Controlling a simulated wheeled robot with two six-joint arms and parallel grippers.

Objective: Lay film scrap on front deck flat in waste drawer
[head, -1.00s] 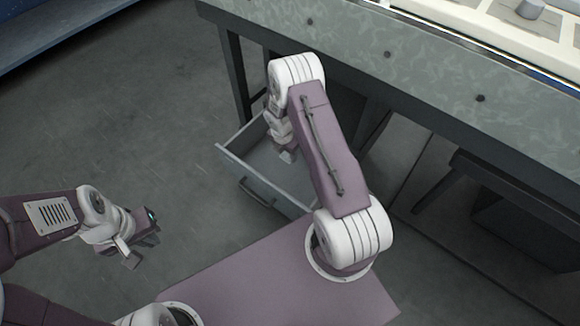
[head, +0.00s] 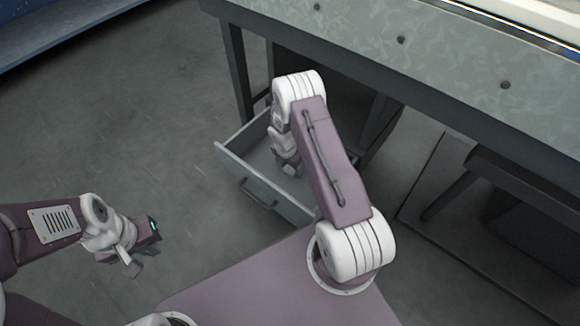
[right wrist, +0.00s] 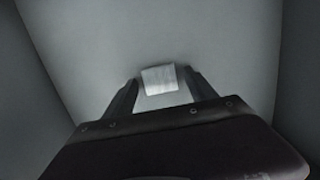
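The film scrap (right wrist: 160,79) is a small pale, nearly square piece. In the right wrist view it lies on a grey surface between and just beyond my right fingertips (right wrist: 160,76). A narrow gap shows on each side of it, so the gripper looks open. In the head view my right gripper (head: 291,171) reaches down into the open waste drawer (head: 262,187), and the scrap is hidden there. My left gripper (head: 130,266) hangs over the floor at the left, apart from the drawer; its finger opening is unclear.
The drawer is pulled out under the grey machine frame (head: 350,28), whose dark leg (head: 236,75) stands beside it. A dark low structure (head: 500,190) is at the right. Open floor (head: 110,120) lies left of the drawer.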

